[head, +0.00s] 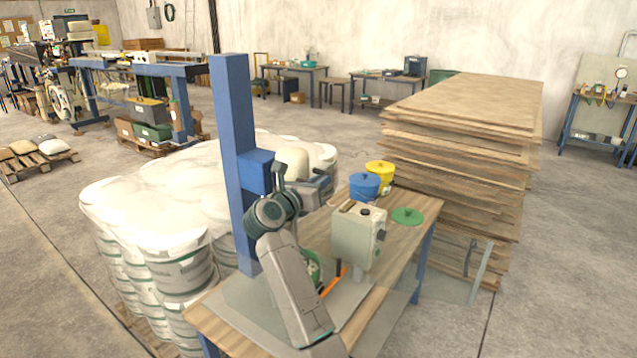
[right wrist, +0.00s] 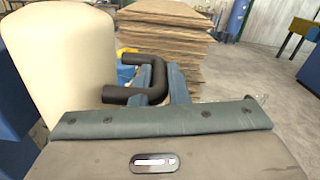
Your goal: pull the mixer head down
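The mixer has a tall blue column (head: 235,160) with a blue bracket and a rounded cream head (head: 292,162). In the right wrist view the cream head (right wrist: 62,65) fills the upper left. A black U-shaped handle (right wrist: 156,78) sticks out from the head's side. My right gripper (head: 322,185) is beside the head at the handle. My left gripper is not in view.
A wooden-topped table (head: 385,280) carries a cream control box (head: 358,236), a blue pot (head: 364,187), a yellow pot (head: 380,173) and a green lid (head: 407,216). White wrapped drums (head: 165,262) stand left. A tall stack of boards (head: 465,150) stands behind right.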

